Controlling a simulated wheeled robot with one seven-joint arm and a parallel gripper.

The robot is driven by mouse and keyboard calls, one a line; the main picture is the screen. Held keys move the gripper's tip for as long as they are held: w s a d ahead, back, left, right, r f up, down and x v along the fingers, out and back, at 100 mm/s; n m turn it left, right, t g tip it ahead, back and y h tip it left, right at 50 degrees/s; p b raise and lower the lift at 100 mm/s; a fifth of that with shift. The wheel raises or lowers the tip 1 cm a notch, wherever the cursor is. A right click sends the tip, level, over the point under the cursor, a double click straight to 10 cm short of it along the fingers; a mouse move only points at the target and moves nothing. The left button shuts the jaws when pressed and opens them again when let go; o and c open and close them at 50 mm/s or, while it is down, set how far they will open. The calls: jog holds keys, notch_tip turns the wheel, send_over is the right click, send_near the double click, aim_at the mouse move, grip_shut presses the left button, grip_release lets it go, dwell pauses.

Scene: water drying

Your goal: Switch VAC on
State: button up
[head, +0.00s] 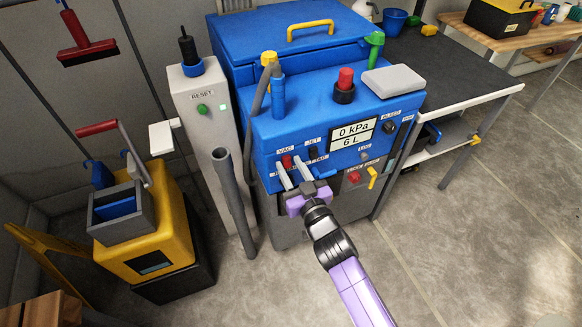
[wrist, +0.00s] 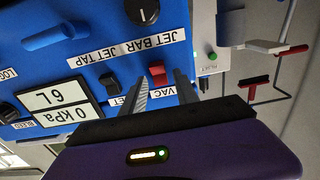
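The VAC switch is a small red rocker (head: 287,161) on the front of the blue machine, by the VAC label. In the wrist view the red switch (wrist: 157,73) sits between the tips of my two fingers, with its label (wrist: 161,93) just below. My gripper (wrist: 161,78) is open and holds nothing. In the head view my gripper (head: 289,166) reaches up to the panel from below. I cannot tell whether a finger touches the switch. The display (head: 353,134) reads 0 kPa and 6 L.
A black JET switch (head: 313,151) is close right of the VAC switch. A red button (head: 354,177) and yellow lever (head: 372,177) are lower right. A grey RESET post (head: 203,100) and leaning grey tube (head: 233,200) stand left. The floor (head: 450,235) at right is clear.

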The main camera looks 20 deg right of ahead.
grip_shut()
jog(key=shift+f+b, duration=0.15)
jog(key=shift+b, duration=0.15)
jog(key=b, duration=0.4)
jog(key=shift+f+t+b, duration=0.3)
jog(key=shift+t+b, duration=0.05)
jog(key=shift+t, duration=0.05)
jog(key=t+b, duration=0.2)
jog(key=b, duration=0.8)
jog(key=f+t+b, duration=0.1)
jog(key=b, duration=0.9)
jog(key=shift+t, duration=0.4)
jog(key=shift+r+b, duration=0.15)
jog(key=shift+b, duration=0.9)
